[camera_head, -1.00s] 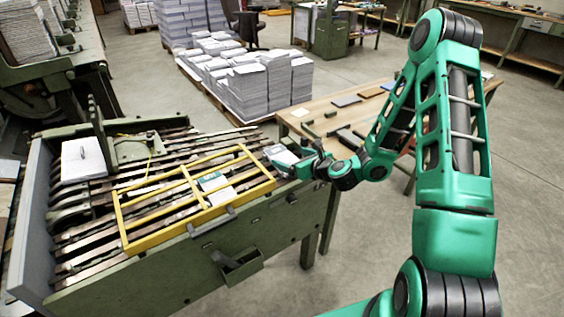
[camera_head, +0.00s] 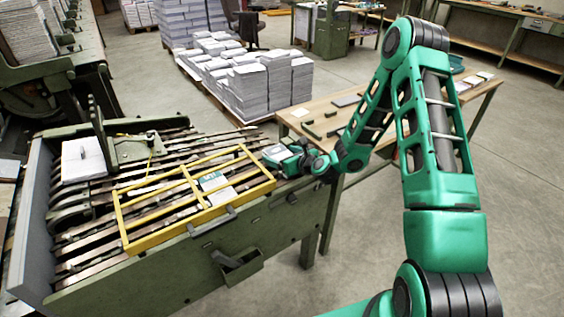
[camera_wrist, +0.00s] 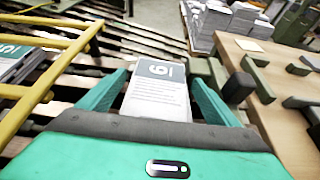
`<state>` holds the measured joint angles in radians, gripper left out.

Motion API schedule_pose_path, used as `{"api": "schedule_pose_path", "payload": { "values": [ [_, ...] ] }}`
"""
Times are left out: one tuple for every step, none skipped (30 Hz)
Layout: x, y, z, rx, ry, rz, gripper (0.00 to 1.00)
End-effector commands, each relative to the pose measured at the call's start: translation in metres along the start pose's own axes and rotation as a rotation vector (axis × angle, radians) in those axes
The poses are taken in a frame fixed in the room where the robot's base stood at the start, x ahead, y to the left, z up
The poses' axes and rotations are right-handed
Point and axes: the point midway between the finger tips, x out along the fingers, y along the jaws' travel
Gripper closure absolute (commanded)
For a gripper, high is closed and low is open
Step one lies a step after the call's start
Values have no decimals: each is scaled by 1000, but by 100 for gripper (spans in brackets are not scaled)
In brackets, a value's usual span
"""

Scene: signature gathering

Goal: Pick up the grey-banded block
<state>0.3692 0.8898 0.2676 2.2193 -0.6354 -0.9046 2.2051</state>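A white block with a grey band (camera_wrist: 158,90) lies in the middle of the wrist view, with a pale numeral on its band and lines of print below. My gripper (camera_wrist: 160,85) has a green finger on each side of this block. Narrow gaps show beside the block near the finger bases, so the fingers look open around it.
A yellow frame (camera_head: 153,240) lies on the bed left of my gripper, with a teal-banded block (camera_head: 212,181) inside it. A wooden table (camera_head: 297,117) with dark green pieces stands to the right. Paper stacks (camera_head: 245,90) stand behind.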

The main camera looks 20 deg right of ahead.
Motion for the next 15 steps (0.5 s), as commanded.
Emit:
{"api": "schedule_pose_path", "payload": {
  "values": [
    [0,0,0,0,0,0,28],
    [0,0,0,0,0,0,36],
    [0,0,0,0,0,0,45],
    [0,0,0,0,0,0,52],
    [0,0,0,0,0,0,60],
    [0,0,0,0,0,0,63],
    [0,0,0,0,-1,0,63],
    [0,0,0,0,-1,0,63],
    [0,0,0,0,-1,0,63],
    [0,0,0,0,-1,0,63],
    [0,0,0,0,-1,0,63],
    [0,0,1,0,-1,0,63],
    [0,0,1,0,-1,0,63],
    [0,0,1,0,-1,0,63],
    [-1,0,2,0,-2,0,63]
  ]
}}
